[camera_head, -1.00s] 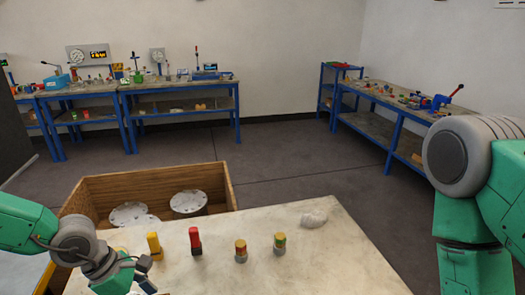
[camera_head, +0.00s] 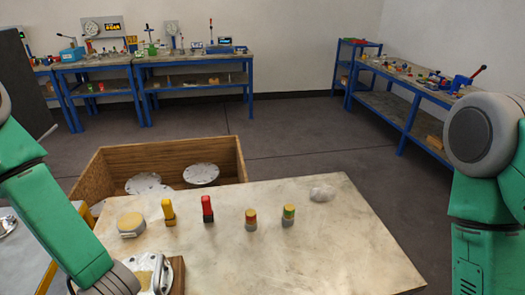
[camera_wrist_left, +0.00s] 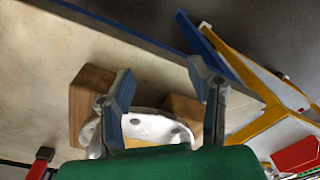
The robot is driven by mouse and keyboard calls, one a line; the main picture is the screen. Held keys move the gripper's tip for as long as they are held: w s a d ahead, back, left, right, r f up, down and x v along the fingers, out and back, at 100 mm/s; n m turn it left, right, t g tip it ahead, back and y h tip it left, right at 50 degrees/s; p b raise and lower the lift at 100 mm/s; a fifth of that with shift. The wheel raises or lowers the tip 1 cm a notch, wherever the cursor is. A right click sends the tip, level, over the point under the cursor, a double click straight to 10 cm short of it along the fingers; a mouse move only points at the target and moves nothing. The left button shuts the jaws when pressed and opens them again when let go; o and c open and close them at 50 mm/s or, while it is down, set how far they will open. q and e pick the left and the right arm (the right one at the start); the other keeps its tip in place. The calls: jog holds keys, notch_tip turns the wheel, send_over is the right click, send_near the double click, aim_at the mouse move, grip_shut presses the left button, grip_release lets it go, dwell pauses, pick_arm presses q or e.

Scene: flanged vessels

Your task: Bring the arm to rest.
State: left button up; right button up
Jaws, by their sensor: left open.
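My left arm comes in from the left in the head view and reaches down to the table's near left edge; its fingers are hidden there. In the left wrist view my left gripper (camera_wrist_left: 163,82) is open, its two fingers spread with nothing between the tips. Beyond the fingers lies a white flanged part (camera_wrist_left: 150,128) with bolt holes, between wooden blocks (camera_wrist_left: 90,92); I cannot tell whether a finger touches it. The flanged part (camera_head: 153,272) also shows in the head view, partly behind my wrist. My right arm is at the right edge; its gripper is out of view.
The pale table (camera_head: 340,235) carries a yellow-topped grey piece (camera_head: 131,224), a yellow piece (camera_head: 169,212), a red piece (camera_head: 207,209), two banded cylinders and a whitish lump (camera_head: 322,193). Behind it a wooden crate (camera_head: 165,154) holds grey flanged discs. Blue-framed benches line the walls.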

pick_arm(q)
jog(key=s+d+f+m, duration=0.1)
jog(key=s+d+m, duration=0.1)
jog(key=s+m, duration=0.85)
notch_tip(320, 180, down, 14)
jog(key=b, duration=1.4)
jog(key=shift+w+a+f+m+t+h, duration=0.2)
jog(key=shift+a+f+m+t+h, duration=0.1)
jog(key=shift+m+h, duration=0.1)
pick_arm(e)
notch_tip(320, 180, down, 15)
jog(key=d, duration=0.1)
jog(key=shift+d+r, duration=0.2)
jog(key=shift+d, duration=0.2)
pick_arm(q)
jog(key=shift+a, duration=0.1)
pick_arm(e)
jog(key=shift+a, duration=0.1)
